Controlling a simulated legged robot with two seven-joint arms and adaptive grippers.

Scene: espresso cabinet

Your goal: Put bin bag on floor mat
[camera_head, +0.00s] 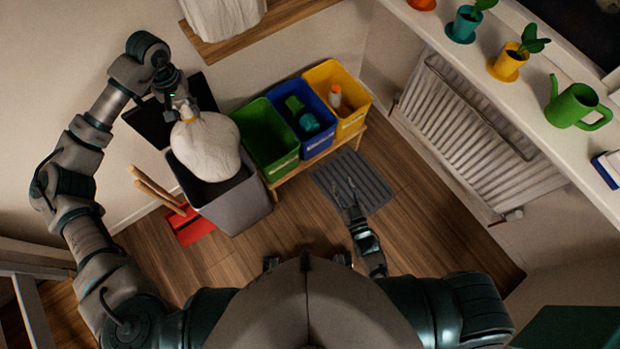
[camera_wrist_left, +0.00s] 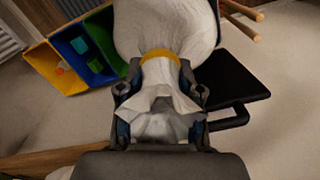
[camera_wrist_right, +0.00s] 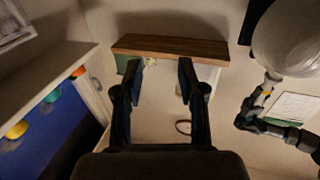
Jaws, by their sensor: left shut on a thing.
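The white bin bag (camera_head: 208,150) is over the open mouth of the grey bin (camera_head: 238,205); I cannot tell whether its lower end is still inside. My left gripper (camera_head: 186,112) is shut on the bag's gathered neck, by its yellow tie. In the left wrist view the bag (camera_wrist_left: 165,28) bulges beyond the fingers (camera_wrist_left: 160,95). The bag also shows in the right wrist view (camera_wrist_right: 290,38). The dark grey ridged floor mat (camera_head: 376,186) lies on the wooden floor, right of the bins. My right gripper (camera_head: 349,192) is open and empty above the mat, partly covering it.
Green (camera_head: 268,145), blue (camera_head: 310,125) and yellow (camera_head: 350,95) bins stand on a low wooden stand. The grey bin's black lid (camera_head: 155,122) is raised behind. A red dustpan (camera_head: 190,227) lies left. A radiator (camera_head: 470,130) and windowsill border the right.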

